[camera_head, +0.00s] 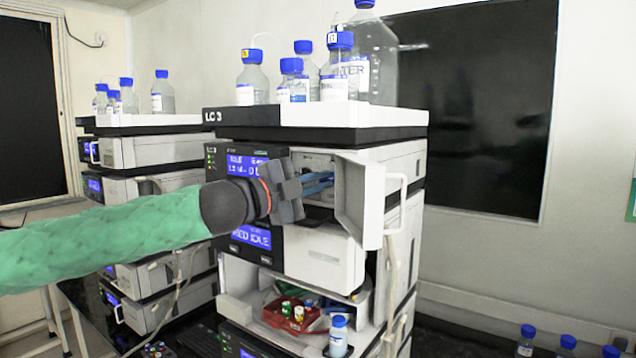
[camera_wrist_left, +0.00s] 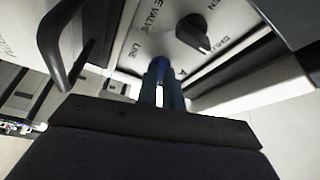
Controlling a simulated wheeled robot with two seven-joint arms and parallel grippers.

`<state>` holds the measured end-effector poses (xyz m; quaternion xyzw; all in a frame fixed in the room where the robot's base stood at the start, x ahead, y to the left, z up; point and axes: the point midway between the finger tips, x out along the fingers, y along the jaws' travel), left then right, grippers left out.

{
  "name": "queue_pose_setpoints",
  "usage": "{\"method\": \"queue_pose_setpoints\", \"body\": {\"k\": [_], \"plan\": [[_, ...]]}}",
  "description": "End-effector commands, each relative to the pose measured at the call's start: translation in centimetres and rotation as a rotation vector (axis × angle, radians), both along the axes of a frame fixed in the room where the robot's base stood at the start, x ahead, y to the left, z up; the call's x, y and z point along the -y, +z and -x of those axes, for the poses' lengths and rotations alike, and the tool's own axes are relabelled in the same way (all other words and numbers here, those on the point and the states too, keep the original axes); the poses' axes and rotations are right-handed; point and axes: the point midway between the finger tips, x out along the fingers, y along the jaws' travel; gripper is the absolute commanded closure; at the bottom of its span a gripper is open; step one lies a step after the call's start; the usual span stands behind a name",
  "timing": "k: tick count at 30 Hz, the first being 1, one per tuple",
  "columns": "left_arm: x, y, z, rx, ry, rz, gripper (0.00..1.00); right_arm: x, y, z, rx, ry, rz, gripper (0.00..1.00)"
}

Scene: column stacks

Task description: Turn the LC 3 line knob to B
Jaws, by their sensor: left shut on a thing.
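The LC 3 stack (camera_head: 222,135) stands in the middle of the head view, with its label on the top tray's front edge. My left gripper (camera_head: 322,182) reaches from the left into the open compartment behind its door. In the left wrist view the blue fingertips (camera_wrist_left: 161,70) are shut at the panel between the printed words LINE and A. The line knob is between them and almost wholly hidden, so its pointing direction cannot be read. A black valve knob (camera_wrist_left: 193,34) sits beside them, up and to the right, apart from the fingers. My right gripper is not in view.
The white compartment door (camera_head: 363,200) stands open to the right of my gripper, with a handle (camera_head: 397,205) on it. Blue-capped bottles (camera_head: 252,80) stand on the top tray. A red tray (camera_head: 290,318) with vials lies below. Another stack (camera_head: 150,150) stands to the left.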

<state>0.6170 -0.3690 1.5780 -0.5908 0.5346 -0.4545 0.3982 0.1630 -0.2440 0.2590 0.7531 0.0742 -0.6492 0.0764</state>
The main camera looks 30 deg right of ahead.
Motion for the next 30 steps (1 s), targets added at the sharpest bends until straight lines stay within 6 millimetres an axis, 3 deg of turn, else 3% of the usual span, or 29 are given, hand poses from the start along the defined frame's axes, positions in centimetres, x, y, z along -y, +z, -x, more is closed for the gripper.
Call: {"method": "queue_pose_setpoints", "body": {"k": [13,23,30], "plan": [[0.0,0.3,0.0,0.237,0.000,-0.097,1.00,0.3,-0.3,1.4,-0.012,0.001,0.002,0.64],[0.0,0.3,0.0,0.286,0.000,-0.119,1.00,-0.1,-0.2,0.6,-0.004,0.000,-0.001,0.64],[0.0,0.2,0.0,0.288,0.000,-0.119,1.00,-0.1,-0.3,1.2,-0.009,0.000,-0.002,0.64]]}}
